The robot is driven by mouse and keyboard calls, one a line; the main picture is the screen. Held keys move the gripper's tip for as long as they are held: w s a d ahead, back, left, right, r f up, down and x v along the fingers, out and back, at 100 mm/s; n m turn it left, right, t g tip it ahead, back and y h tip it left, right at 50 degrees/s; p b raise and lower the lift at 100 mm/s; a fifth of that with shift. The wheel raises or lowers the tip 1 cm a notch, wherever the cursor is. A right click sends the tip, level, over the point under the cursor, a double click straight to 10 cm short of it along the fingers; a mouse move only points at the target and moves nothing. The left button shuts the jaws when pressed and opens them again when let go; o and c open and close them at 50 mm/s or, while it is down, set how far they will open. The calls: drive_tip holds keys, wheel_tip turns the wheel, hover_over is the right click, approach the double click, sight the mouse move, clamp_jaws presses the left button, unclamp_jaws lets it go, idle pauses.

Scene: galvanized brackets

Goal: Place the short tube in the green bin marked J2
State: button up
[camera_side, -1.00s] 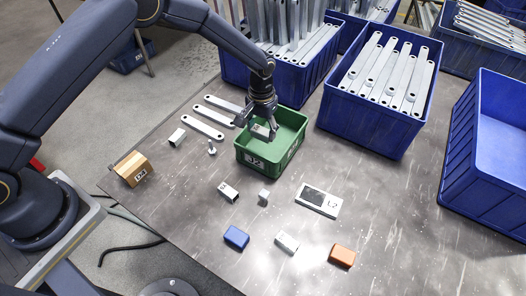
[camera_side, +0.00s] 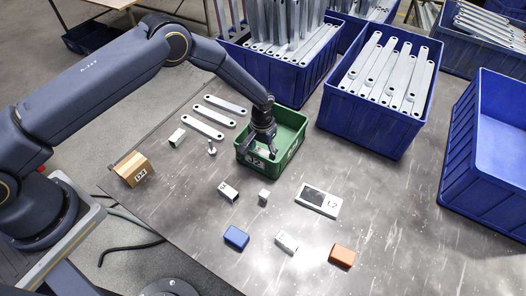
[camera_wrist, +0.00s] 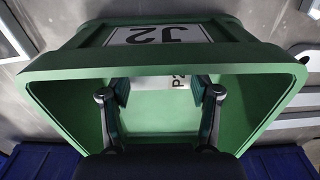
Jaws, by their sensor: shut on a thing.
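The green bin (camera_side: 290,121) marked J2 stands on the table near the blue crates. Its J2 label (camera_wrist: 157,35) shows upside down in the wrist view. My gripper (camera_side: 265,152) reaches down inside the bin, near its front wall. In the wrist view my gripper (camera_wrist: 161,95) has its two fingers on either side of a pale piece, the short tube (camera_wrist: 155,83), with a partly visible label reading like P2. The gripper is shut on it. I cannot tell whether the tube touches the bin floor.
Flat brackets (camera_side: 202,127) and a small upright part (camera_side: 211,147) lie left of the bin. A wooden block (camera_side: 133,170), blue block (camera_side: 236,237), orange block (camera_side: 342,255) and L2 plate (camera_side: 318,199) lie around. A blue crate (camera_side: 367,128) of brackets stands right.

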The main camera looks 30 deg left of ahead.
drive_tip(key=o, duration=1.2)
drive_tip(key=shift+r, duration=0.3)
wheel_tip(320, 180, up, 12)
wheel_tip(320, 180, up, 6)
hover_over(262, 152)
drive_tip(key=a, duration=0.2)
drive_tip(key=s+a+r+t, duration=0.1)
drive_tip(key=s+a+r, duration=0.2)
drive_tip(key=r, duration=0.4)
drive_tip(key=s+a+r+t, duration=0.1)
drive_tip(key=s+a+r, duration=0.2)
drive_tip(key=r, duration=0.5)
drive_tip(key=s+a+r+t, duration=0.1)
drive_tip(key=s+a+r, duration=0.1)
drive_tip(key=s, duration=0.5)
drive_tip(key=s+a+r+t, duration=0.1)
drive_tip(key=s+a+r, duration=0.2)
drive_tip(key=s, duration=0.5)
drive_tip(key=s+a+r+t, duration=0.1)
drive_tip(key=s+a+r, duration=0.2)
drive_tip(key=s, duration=0.4)
drive_tip(key=shift+s+t, duration=0.25)
drive_tip(key=shift+t, duration=0.05)
